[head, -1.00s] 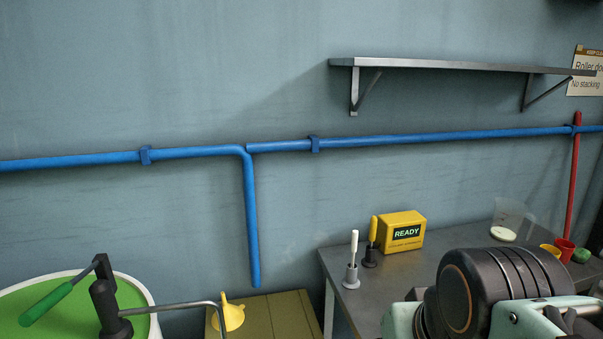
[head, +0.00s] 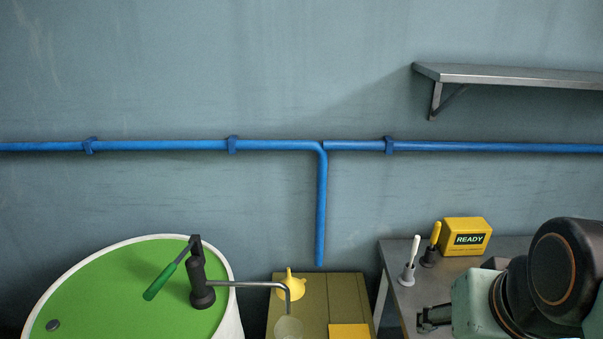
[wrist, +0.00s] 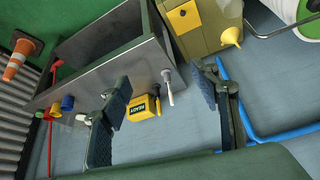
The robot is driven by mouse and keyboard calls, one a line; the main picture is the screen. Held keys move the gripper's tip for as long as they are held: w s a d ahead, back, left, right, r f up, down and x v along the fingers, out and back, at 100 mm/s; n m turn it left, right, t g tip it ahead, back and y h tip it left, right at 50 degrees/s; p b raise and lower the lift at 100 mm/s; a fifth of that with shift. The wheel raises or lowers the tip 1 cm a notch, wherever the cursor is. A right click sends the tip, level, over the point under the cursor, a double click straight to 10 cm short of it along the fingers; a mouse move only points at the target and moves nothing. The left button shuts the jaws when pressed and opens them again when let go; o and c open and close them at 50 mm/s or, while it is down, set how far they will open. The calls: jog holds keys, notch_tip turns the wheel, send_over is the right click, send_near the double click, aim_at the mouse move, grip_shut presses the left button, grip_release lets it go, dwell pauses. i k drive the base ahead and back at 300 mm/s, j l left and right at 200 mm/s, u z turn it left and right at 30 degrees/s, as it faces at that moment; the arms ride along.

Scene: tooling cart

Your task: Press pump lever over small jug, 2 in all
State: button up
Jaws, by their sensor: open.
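The pump (head: 202,285) is dark and upright on a green-topped drum (head: 110,300) with a white rim. Its lever (head: 165,277) has a green grip and slopes down to the left. A thin grey spout (head: 255,284) reaches right and bends down over a small clear jug (head: 289,329), cut by the bottom edge of the head view. My gripper (head: 432,318) is at the lower right, well to the right of the pump and lever. In the wrist view my gripper (wrist: 160,88) is open, with nothing between its fingers.
The grey bench (head: 399,257) holds a yellow READY box (head: 467,237) and white and yellow-handled tools. A blue pipe (head: 321,210) drops down the wall; a shelf (head: 510,75) is upper right.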

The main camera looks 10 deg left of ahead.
aim_at(156, 288)
jog(key=u, duration=1.8)
